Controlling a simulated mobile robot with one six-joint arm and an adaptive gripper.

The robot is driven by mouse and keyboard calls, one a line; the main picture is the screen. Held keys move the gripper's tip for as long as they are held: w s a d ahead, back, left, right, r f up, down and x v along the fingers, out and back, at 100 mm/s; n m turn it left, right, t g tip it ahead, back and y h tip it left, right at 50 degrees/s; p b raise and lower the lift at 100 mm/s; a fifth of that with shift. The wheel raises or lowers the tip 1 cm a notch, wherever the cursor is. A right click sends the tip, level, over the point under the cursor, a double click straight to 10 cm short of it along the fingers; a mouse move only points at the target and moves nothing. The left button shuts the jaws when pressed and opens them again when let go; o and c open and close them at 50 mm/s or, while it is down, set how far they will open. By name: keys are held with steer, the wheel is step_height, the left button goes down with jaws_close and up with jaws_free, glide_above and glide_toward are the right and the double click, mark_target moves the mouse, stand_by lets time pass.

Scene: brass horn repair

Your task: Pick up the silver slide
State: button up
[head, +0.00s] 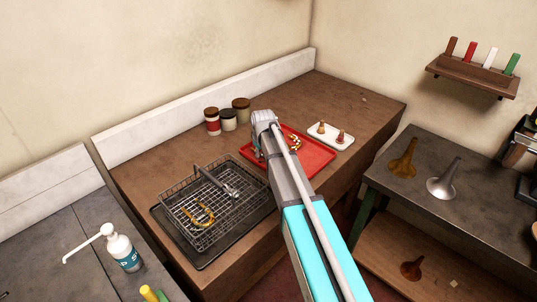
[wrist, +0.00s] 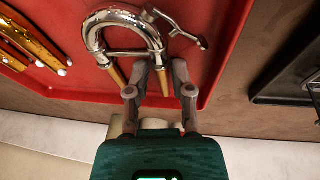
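The silver slide (wrist: 124,20) is a shiny U-shaped tube with brass-coloured leg ends and a small side brace. It lies in the red tray (wrist: 222,45), near the top middle of the wrist view. In the head view my arm reaches over the red tray (head: 318,157) and mostly hides the slide and the fingertips.
Brass tubes (wrist: 32,42) lie left of the slide in the wrist view. A wire basket (head: 180,218) holding a silver part and a yellow curved tube stands left of the red tray. A white tray (head: 331,145) sits right; several jars (head: 228,122) stand behind.

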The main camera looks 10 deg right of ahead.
jaws_close()
steer(key=shift+r, duration=0.15)
step_height(320, 180, up, 3)
steer(key=p, duration=0.3)
steer(key=s+r+p, duration=0.9)
steer(key=s+p, duration=0.1)
steer(key=s, duration=0.4)
steer(key=shift+d+r, duration=0.4)
steer(key=shift+d, duration=0.05)
